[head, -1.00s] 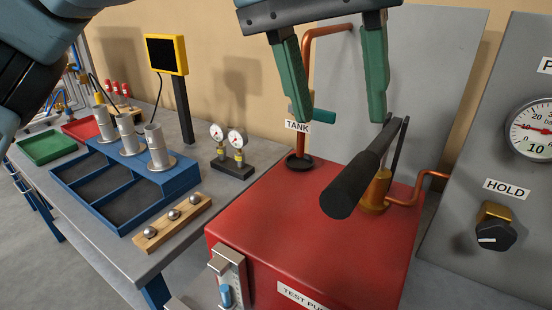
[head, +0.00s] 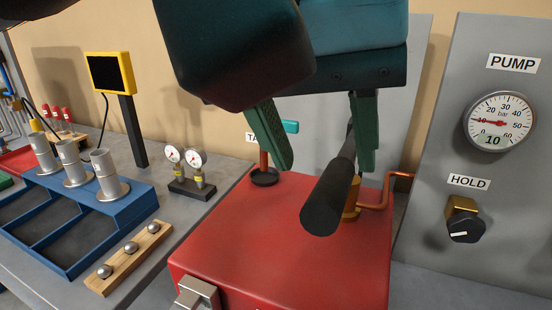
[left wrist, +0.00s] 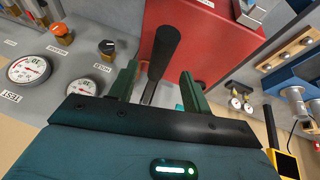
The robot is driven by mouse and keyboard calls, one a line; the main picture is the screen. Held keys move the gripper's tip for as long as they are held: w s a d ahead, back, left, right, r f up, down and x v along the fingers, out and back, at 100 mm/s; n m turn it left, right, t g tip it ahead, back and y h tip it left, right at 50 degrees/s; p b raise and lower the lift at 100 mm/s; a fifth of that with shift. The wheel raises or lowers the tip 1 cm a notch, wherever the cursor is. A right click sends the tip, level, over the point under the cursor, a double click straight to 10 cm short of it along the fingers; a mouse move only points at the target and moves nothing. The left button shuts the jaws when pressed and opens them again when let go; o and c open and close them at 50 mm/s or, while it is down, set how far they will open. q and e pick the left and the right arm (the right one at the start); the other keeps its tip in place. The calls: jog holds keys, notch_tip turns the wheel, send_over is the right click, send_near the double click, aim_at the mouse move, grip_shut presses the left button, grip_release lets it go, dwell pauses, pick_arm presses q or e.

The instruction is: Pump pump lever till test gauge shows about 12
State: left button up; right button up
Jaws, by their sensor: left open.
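The pump lever (head: 328,195) has a thick black grip and slants up over the red test pump box (head: 250,240). My left gripper (head: 322,166) is open above the box, its green fingers apart. In the left wrist view the lever (left wrist: 163,52) shows between the fingers (left wrist: 158,80), with clear gaps beside it. The test gauge (left wrist: 30,69), labelled TEST upside down, shows only in the left wrist view; its reading is too small to tell. The PUMP gauge (head: 500,122) shows 10 on its display. My right gripper is out of view.
The HOLD knob (head: 464,222) is on the grey panel under the PUMP gauge. A copper pipe (head: 378,203) runs beside the lever. Two small gauges (head: 186,160), a wooden block with balls (head: 130,258) and a blue tray (head: 120,208) stand on the left.

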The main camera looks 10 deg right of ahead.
aim_at(328, 180)
pick_arm(q)
jog(key=shift+x, duration=2.6)
grip_shut()
